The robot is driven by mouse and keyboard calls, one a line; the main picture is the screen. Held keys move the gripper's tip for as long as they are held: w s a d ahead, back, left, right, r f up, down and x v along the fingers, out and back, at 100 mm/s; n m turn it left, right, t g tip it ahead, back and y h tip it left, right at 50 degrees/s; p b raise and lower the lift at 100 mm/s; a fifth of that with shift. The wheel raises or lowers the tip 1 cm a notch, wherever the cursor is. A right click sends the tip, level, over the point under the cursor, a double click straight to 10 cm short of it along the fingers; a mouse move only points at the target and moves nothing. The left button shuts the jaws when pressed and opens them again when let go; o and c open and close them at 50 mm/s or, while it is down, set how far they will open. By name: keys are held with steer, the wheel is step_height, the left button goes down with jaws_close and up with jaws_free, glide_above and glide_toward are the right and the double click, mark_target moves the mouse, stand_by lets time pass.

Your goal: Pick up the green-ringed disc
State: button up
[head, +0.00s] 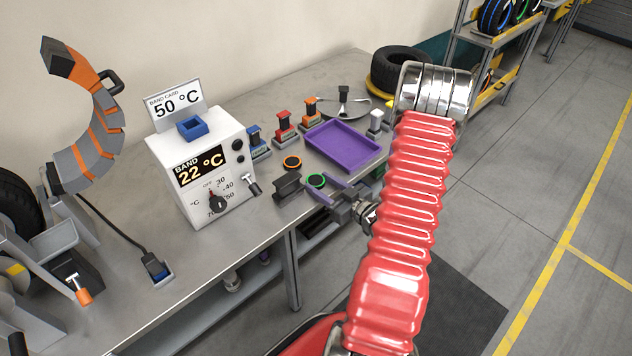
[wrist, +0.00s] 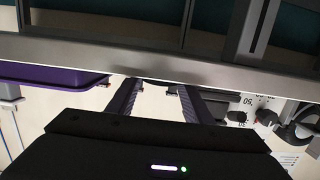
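The green-ringed disc (head: 316,181) is a small dark disc with a bright green rim, near the front edge of the grey bench in the head view. My gripper (head: 319,186) reaches in from the right, over the front edge, with its purple fingers apart and their tips close beside the disc. Whether they touch it I cannot tell. In the wrist view both fingers of my gripper (wrist: 158,90) stand apart, and I cannot make out the disc between them.
An orange-ringed disc (head: 292,162) and a dark block (head: 287,187) are close by on the left. A purple tray (head: 343,146) lies behind. The white band heater box (head: 202,165) stands further left. The bench edge (wrist: 60,48) crosses the wrist view.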

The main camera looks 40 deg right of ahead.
mark_target(322, 185)
steer(key=c, duration=0.3)
steer(key=shift+r, duration=0.1)
step_height(322, 185, up, 10)
stand_by(0.8)
